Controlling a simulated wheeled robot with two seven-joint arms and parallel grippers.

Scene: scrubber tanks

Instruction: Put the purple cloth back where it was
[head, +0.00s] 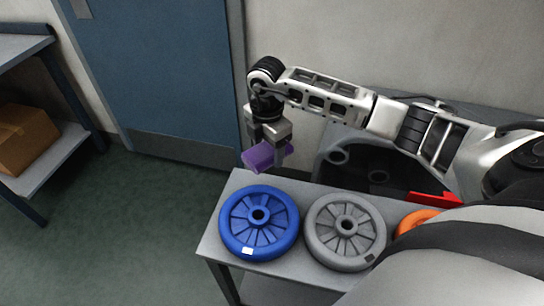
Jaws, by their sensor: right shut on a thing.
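The purple cloth (260,157) is a small folded piece. My right gripper (267,150) is shut on it and holds it in the air near the back left corner of the grey bench, above and behind the blue disc. Part of the cloth is hidden by the gripper's fingers. My left gripper is not in view.
A grey bench (213,240) carries a blue disc (243,245), a grey disc (322,256) and a partly hidden orange disc (413,218). A dark tank (376,176) and a red part (432,197) are behind. A shelf with a cardboard box (25,140) stands left. Floor between is clear.

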